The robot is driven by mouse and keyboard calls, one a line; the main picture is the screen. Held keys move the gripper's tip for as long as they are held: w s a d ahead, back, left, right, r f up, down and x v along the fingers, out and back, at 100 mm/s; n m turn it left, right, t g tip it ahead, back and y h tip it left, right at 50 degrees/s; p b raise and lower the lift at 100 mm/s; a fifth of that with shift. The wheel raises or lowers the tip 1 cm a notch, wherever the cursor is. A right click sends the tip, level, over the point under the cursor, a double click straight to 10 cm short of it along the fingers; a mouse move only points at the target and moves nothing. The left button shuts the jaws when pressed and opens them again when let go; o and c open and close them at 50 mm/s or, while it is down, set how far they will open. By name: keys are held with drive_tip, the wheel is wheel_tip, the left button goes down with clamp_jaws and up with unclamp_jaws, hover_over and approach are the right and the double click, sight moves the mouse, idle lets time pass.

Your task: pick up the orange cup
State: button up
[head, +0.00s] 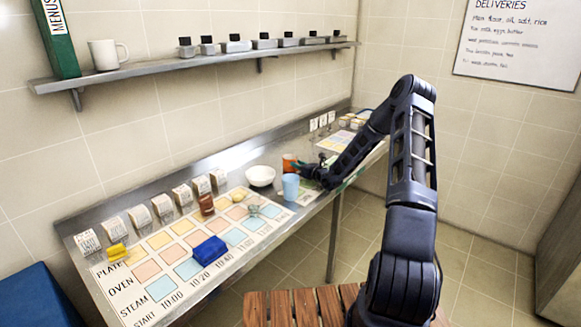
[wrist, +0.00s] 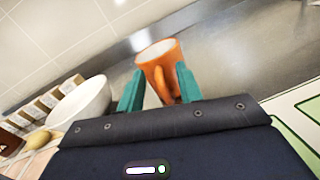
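The orange cup (head: 289,163) stands on the metal counter, behind a light blue cup (head: 290,187) in the head view. In the wrist view the orange cup (wrist: 161,69) is ahead of my gripper, tilted in the picture, with its handle facing me. My gripper (wrist: 158,88) has its two teal fingers spread apart, with the cup's lower part and handle showing between them. I cannot tell whether the fingers touch the cup. In the head view my gripper (head: 306,168) is low over the counter, just right of the cups, its fingers partly hidden.
A white bowl (head: 260,176) stands left of the cups, and also shows in the wrist view (wrist: 80,108). A shelf (head: 200,62) with a white mug (head: 107,54) hangs above.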

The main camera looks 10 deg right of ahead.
clamp_jaws()
idle(0.3)
